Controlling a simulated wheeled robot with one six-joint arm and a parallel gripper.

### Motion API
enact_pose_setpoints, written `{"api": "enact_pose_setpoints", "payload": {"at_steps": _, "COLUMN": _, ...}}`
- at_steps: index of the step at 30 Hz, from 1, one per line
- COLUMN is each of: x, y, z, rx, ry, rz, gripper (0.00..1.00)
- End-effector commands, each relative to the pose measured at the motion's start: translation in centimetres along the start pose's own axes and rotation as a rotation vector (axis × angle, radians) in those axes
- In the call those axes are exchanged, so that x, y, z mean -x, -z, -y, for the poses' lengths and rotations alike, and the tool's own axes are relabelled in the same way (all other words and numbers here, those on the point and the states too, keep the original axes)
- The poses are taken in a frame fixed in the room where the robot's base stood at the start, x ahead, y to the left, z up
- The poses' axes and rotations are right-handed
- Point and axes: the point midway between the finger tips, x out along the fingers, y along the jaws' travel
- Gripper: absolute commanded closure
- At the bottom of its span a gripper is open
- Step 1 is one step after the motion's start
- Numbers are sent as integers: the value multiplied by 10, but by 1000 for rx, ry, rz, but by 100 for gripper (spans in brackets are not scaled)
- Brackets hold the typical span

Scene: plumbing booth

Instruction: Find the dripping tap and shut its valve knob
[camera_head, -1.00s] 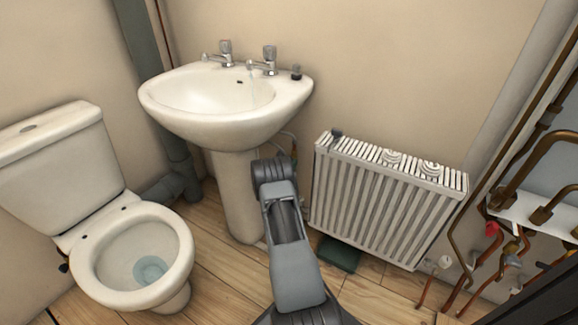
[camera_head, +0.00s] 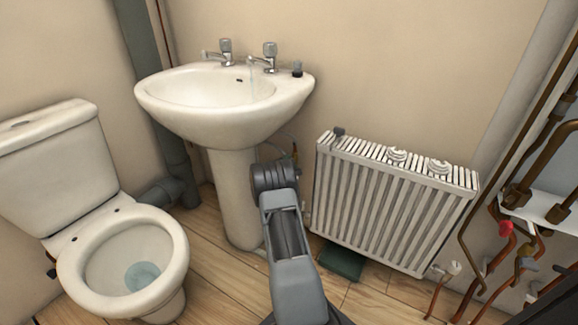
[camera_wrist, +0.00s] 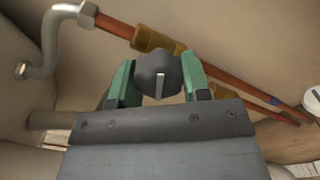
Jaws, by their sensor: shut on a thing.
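In the wrist view my gripper (camera_wrist: 158,85) has its green fingers shut on a dark grey valve knob (camera_wrist: 157,72) with a pale mark on its face. The knob sits by a brass fitting (camera_wrist: 152,40) on a copper pipe (camera_wrist: 225,75). In the head view the wash basin (camera_head: 160,92) carries a left tap (camera_head: 225,50) and a right tap (camera_head: 269,55). A faint pale streak (camera_head: 252,82) hangs below the right tap's spout. My arm reaches beneath the basin, beside its pedestal; the fingers and knob are hidden there.
A toilet (camera_head: 125,255) stands at the left. Copper pipes (camera_head: 500,215) with valves run up the far right. A bent grey pipe (camera_wrist: 52,40) is near my gripper.

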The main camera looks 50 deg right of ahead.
Motion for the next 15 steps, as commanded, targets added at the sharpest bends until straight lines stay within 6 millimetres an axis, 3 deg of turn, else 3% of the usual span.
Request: {"api": "enact_pose_setpoints", "payload": {"at_steps": 15, "x": 1, "y": 0, "z": 0, "rx": -345, "ry": 2, "rz": 0, "gripper": 80}}
